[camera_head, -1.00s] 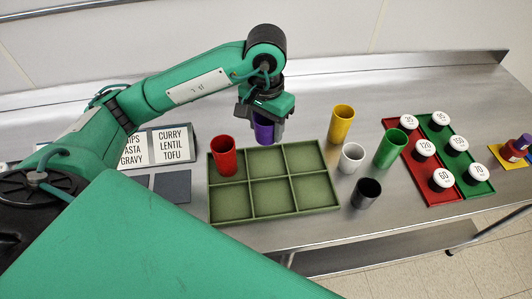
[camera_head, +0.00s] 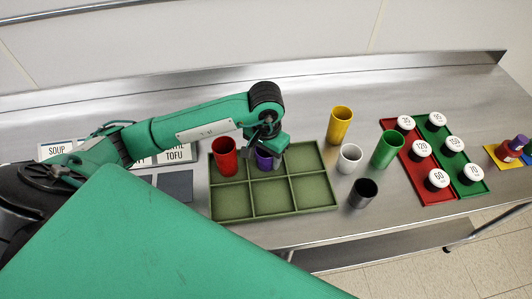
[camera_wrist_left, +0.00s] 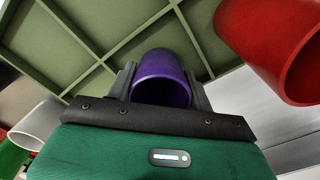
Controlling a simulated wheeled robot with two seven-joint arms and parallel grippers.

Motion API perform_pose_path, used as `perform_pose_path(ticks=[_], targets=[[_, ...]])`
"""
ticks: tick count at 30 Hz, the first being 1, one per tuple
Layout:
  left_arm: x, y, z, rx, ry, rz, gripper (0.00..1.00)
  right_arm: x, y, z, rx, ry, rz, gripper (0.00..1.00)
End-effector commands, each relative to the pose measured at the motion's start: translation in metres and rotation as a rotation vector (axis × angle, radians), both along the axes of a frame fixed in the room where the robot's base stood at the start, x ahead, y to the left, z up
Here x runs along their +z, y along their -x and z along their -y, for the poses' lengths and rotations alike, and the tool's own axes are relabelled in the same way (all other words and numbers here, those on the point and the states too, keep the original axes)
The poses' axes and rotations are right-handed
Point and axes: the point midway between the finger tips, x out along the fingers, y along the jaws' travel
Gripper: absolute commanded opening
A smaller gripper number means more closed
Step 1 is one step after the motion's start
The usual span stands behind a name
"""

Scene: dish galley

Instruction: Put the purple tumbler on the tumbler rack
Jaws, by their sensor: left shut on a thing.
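The purple tumbler (camera_head: 264,161) is between the fingers of my left gripper (camera_head: 268,152), over the back middle compartment of the green tumbler rack (camera_head: 232,206). In the left wrist view the purple tumbler (camera_wrist_left: 162,78) is upright between both fingers, with the rack's dividers (camera_wrist_left: 75,29) around it. I cannot tell whether its base touches the rack floor. The red tumbler (camera_head: 224,158) stands in the rack's back left compartment, and shows beside the gripper in the wrist view (camera_wrist_left: 272,40). My right gripper is not in view.
Yellow (camera_head: 340,125), white (camera_head: 349,158), green (camera_head: 388,149) and dark grey (camera_head: 363,193) tumblers stand right of the rack. Red (camera_head: 438,194) and green (camera_head: 470,187) trays with white-lidded containers lie farther right. Label cards (camera_head: 175,153) lie left. The front rack compartments and back right one are empty.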

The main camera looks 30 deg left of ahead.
Motion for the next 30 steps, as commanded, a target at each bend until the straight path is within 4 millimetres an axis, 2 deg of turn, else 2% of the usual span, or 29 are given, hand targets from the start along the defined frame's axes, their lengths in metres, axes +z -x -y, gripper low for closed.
perform_pose_path(ticks=[8, 9, 12, 25, 30], targets=[[-0.004, 0.0, 0.0, 0.001, 0.0, 0.0, 0.3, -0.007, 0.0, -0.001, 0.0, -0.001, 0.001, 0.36], [-0.003, 0.0, 0.0, 0.001, 0.0, 0.0, 0.58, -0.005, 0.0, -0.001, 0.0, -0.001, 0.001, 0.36], [-0.003, 0.0, 0.0, 0.001, 0.0, 0.0, 0.74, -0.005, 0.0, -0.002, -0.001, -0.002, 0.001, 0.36], [0.004, -0.001, 0.0, 0.0, 0.0, 0.002, 0.74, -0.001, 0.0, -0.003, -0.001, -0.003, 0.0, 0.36], [0.028, -0.001, 0.0, 0.0, 0.0, 0.006, 0.74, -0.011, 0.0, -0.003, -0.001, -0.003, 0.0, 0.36]])
